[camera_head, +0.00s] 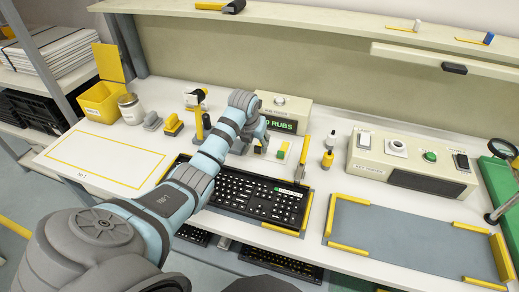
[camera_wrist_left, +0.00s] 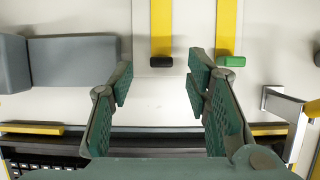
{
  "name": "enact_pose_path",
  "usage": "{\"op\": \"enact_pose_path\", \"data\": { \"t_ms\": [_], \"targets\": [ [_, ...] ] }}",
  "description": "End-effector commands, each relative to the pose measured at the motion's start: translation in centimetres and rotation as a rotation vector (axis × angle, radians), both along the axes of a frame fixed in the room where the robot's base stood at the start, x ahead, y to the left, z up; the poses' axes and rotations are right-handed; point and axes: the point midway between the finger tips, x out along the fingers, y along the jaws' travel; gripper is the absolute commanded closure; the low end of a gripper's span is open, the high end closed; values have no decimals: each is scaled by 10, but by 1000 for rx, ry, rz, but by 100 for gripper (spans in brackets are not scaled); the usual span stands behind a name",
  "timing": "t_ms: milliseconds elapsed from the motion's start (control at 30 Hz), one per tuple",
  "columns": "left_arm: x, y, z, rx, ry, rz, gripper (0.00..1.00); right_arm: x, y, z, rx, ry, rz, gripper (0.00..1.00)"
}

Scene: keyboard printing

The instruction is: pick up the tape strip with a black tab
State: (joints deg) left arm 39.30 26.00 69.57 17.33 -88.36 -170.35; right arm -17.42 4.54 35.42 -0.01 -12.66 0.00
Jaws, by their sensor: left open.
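The tape strip with a black tab (camera_wrist_left: 161,28) is a yellow strip lying on the white bench top in the left wrist view, its black tab at its near end. My left gripper (camera_wrist_left: 160,80) is open and empty, its green-padded fingers on either side of the line of this strip, with the black tab just beyond the fingertips. In the head view my left gripper (camera_head: 258,140) is over the bench behind the keyboard, and the arm partly hides the area. A second yellow strip with a green tab (camera_wrist_left: 232,61) lies to the right, beyond the right finger.
A black keyboard (camera_head: 262,197) lies in front of the gripper. A grey block (camera_wrist_left: 75,62) is at left in the wrist view. A display box (camera_head: 284,112) stands behind. A control box (camera_head: 412,160) and a grey mat (camera_head: 400,238) are at right.

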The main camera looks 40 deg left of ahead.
Motion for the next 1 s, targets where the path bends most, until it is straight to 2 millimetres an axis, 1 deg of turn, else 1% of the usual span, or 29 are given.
{"op": "enact_pose_path", "data": {
  "t_ms": [33, 133, 200, 367, 600, 900, 1000],
  "targets": [
    [2, -1, -12, -2, 2, 1, 56, 3, 0, -4, 0, -6, 0, 60],
    [9, 1, -27, 0, 1, 0, 56, 7, -1, -9, -1, -12, 1, 60],
    [11, 2, -31, -1, 1, -1, 56, 7, -1, -9, -1, -12, 1, 60],
    [11, 2, -30, 0, 0, -2, 56, 6, -1, -8, -1, -10, 1, 60],
    [11, 1, -30, 0, 0, -2, 91, 4, -1, -8, -1, -7, 0, 60],
    [11, 1, -29, 0, 0, -2, 91, 4, -1, -8, -1, -6, 0, 60],
    [11, 2, -25, 0, -1, -2, 91, 4, -1, -7, -1, -6, 0, 60]
  ]
}}
